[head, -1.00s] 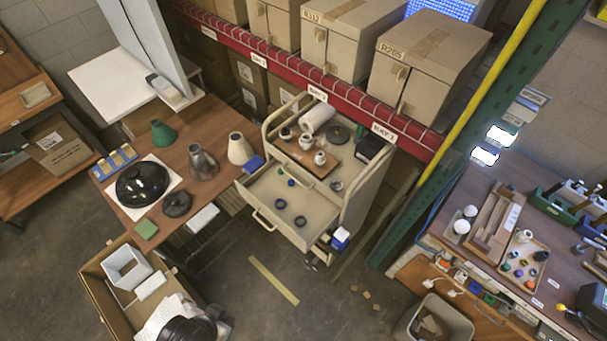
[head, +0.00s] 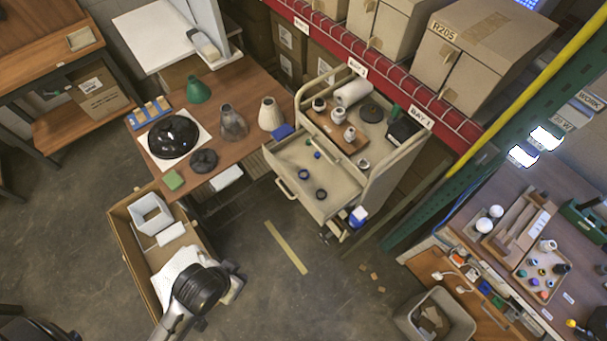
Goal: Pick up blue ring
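The open drawer (head: 338,194) of the beige cabinet holds a small bright blue piece (head: 317,154), a dark bluish ring (head: 303,174) and another dark ring (head: 321,194). They are too small for me to tell which is the blue ring. One of my arms, which looks like the left, comes in at the bottom left of the head view. Its end, with my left gripper (head: 236,284), is over the floor by the cardboard box, well apart from the drawer. Its fingers are not clear. My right gripper is not in view.
Lamp parts, including a black dome (head: 173,137) and a green cone (head: 198,90), stand on the brown table (head: 240,82). An open cardboard box (head: 128,233) is beside my arm. A grey bin (head: 447,308) stands at right. Floor before the drawer is mostly clear.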

